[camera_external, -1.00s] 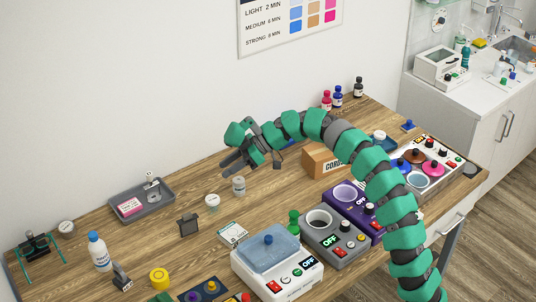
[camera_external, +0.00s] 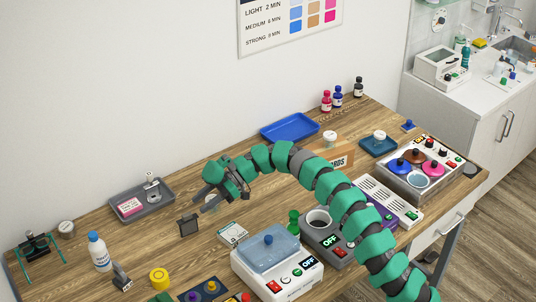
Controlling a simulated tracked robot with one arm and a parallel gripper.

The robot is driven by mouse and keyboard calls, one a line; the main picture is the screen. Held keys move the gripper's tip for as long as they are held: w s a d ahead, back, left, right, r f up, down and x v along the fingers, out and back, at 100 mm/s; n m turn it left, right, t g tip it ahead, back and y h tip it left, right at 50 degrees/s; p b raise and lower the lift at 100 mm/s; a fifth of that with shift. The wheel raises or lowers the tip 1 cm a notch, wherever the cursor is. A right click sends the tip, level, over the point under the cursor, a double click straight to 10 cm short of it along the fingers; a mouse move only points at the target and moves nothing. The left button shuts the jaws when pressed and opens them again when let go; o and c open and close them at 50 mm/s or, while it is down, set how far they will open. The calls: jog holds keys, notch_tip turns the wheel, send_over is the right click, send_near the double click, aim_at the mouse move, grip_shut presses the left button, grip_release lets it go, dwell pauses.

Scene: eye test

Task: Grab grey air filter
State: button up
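The grey air filter (camera_external: 188,225) is a small dark square panel with a tab on top. It stands upright on the wooden table, left of the middle. My gripper (camera_external: 203,199) is just to the upper right of it, with its fingers pointing down and left toward it. The fingers look spread apart, with nothing seen between them. A small gap shows between the fingers and the filter in the picture.
A grey tray (camera_external: 143,204) lies to the left behind the filter. A white card box (camera_external: 232,234) and a white device with a blue lid (camera_external: 268,252) stand to the right. A yellow round piece (camera_external: 159,279) and a bottle (camera_external: 99,252) stand in front and left. Bare table surrounds the filter.

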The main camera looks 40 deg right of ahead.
aim_at(183, 219)
jog(key=x, duration=0.4)
jog(key=shift+a+f, duration=0.1)
jog(key=shift+a, duration=0.05)
jog(key=x, duration=0.2)
jog(key=b+x, duration=0.1)
jog(key=x, duration=0.2)
jog(key=shift+f, duration=0.3)
jog(key=shift+r, duration=0.1)
grip_shut()
